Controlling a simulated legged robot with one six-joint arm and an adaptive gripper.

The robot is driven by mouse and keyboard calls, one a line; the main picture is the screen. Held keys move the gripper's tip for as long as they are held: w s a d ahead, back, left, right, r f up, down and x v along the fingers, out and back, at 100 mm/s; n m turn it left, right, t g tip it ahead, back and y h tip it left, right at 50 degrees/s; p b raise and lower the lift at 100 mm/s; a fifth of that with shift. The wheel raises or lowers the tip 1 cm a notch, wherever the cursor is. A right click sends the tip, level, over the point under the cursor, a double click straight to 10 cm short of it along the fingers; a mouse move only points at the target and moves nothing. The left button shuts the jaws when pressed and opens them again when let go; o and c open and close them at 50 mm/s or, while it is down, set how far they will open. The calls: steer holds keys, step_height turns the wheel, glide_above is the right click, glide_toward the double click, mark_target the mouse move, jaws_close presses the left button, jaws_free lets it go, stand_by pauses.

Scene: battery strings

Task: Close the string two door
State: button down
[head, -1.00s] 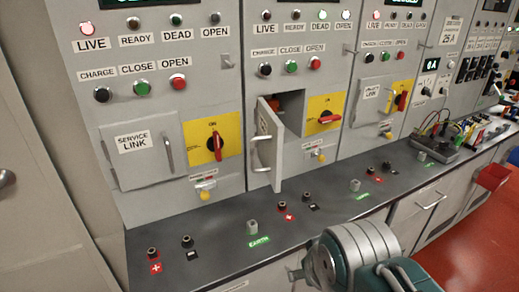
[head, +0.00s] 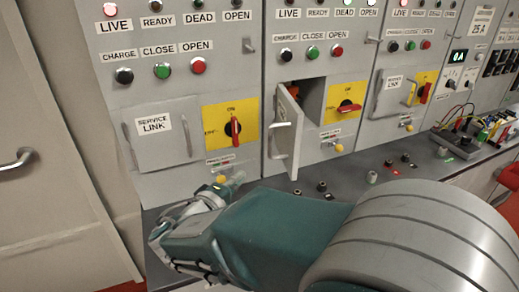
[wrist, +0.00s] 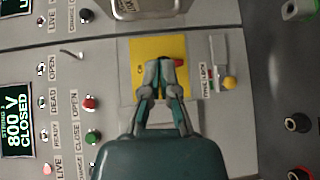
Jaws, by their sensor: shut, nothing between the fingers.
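The string two door (head: 287,132) is a grey panel door in the middle cabinet in the head view. It stands swung open, with a pale handle on its face and the dark compartment (head: 309,97) showing behind it. In the wrist view, which is turned sideways, a pale part of the door (wrist: 150,10) shows at the top edge. My gripper (head: 236,182) is low in front of the left cabinet, left of the open door and apart from it. In the wrist view my gripper (wrist: 161,68) is shut and empty, over the yellow switch plate.
The left cabinet has a shut service link door (head: 155,135), a red rotary switch (head: 233,128) and a yellow knob (head: 221,178). The dark worktop (head: 340,197) below carries several terminals. Another cabinet with a shut door (head: 392,95) stands to the right.

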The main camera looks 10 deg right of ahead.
steer(key=w+d+n+t+y, duration=0.1)
steer(key=w+d, duration=0.5)
steer(key=w, duration=0.4)
steer(key=shift+d, duration=0.2)
steer(key=shift+a+r+t, duration=0.1)
steer(key=shift+a+t, duration=0.05)
steer(key=shift+t, duration=0.15)
